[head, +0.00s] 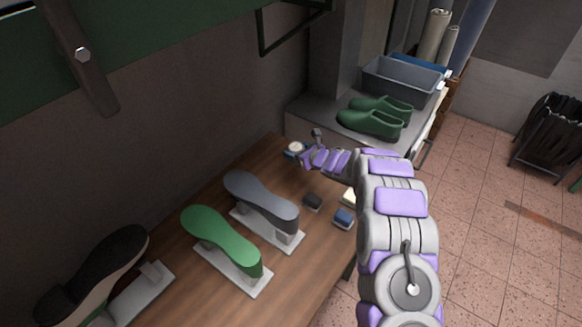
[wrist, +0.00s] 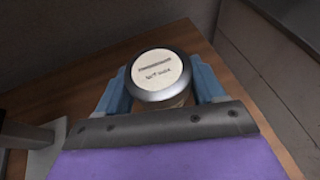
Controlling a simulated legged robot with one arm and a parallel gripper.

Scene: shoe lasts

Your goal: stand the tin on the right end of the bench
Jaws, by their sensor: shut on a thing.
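The tin (head: 295,147) is small and round, with a pale lid and a dark rim. It is at the far right end of the wooden bench (head: 262,163). In the wrist view the tin (wrist: 159,72) sits between the blue fingers of my gripper (wrist: 161,88), its printed lid facing the camera. My gripper (head: 307,154) is shut on it, with bench wood around it. I cannot tell whether the tin's base touches the bench; its lower part is hidden.
A grey last (head: 262,198), a green last (head: 222,238) and a dark-soled shoe form (head: 98,275) stand on the bench. A small dark block (head: 312,201) and a blue item (head: 343,217) lie near its front edge. Green clogs (head: 371,123) and a grey bin (head: 402,80) are beyond.

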